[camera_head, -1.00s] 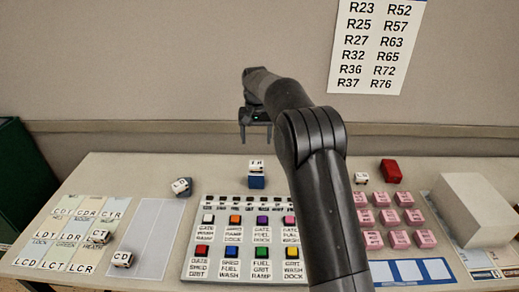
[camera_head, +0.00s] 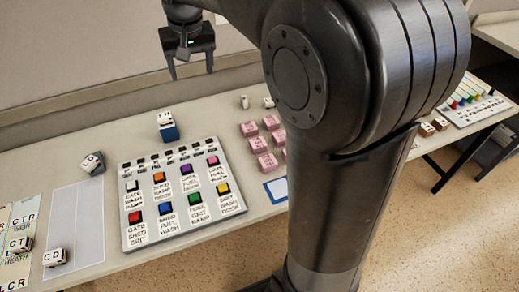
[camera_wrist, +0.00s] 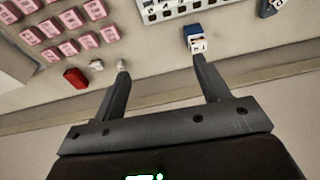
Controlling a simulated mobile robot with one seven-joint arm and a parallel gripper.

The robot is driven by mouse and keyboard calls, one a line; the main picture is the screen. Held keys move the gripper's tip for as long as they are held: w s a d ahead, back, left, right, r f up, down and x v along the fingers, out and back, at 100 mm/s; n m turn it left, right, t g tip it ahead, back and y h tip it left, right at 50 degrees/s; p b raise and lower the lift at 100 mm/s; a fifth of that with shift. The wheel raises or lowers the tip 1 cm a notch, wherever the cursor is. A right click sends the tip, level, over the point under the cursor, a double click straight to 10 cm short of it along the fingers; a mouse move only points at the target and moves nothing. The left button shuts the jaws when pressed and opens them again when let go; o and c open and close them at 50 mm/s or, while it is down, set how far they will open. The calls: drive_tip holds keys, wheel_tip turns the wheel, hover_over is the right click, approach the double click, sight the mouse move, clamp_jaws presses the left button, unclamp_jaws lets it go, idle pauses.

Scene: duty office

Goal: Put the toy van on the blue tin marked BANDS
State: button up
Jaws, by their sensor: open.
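My gripper (camera_head: 192,75) is open and empty above the back of the desk; the wrist view also shows its two spread fingers (camera_wrist: 160,63). A small blue block or tin (camera_head: 168,133) with a white lettered cube (camera_head: 165,118) on top stands behind the button panel. In the wrist view this blue piece (camera_wrist: 191,30) is beyond the right fingertip. Another blue piece (camera_head: 97,170) with a white cube lies tilted left of the panel. I cannot read BANDS on either, and I cannot make out a toy van for certain. Two small pale objects (camera_head: 244,101) (camera_head: 268,102) stand near the back edge.
The button panel (camera_head: 127,213) fills the desk's middle. Pink blocks (camera_head: 258,144) stand right of it. A red box (camera_wrist: 76,77) lies near the back edge in the wrist view. A wall rises behind the desk. My arm hides much of the right side.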

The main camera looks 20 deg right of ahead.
drive_tip(key=s+d+f+t, duration=0.1)
drive_tip(key=s+d+f, duration=0.1)
drive_tip(key=s, duration=0.6)
drive_tip(key=s+d+f+t, duration=0.1)
drive_tip(key=s+d, duration=0.1)
drive_tip(key=s, duration=0.7)
drive_tip(key=s+d+f+t, duration=0.1)
drive_tip(key=s+d+f, duration=0.1)
drive_tip(key=s, duration=0.7)
drive_tip(key=shift+d+f, duration=0.35)
drive_tip(key=shift+d, duration=0.05)
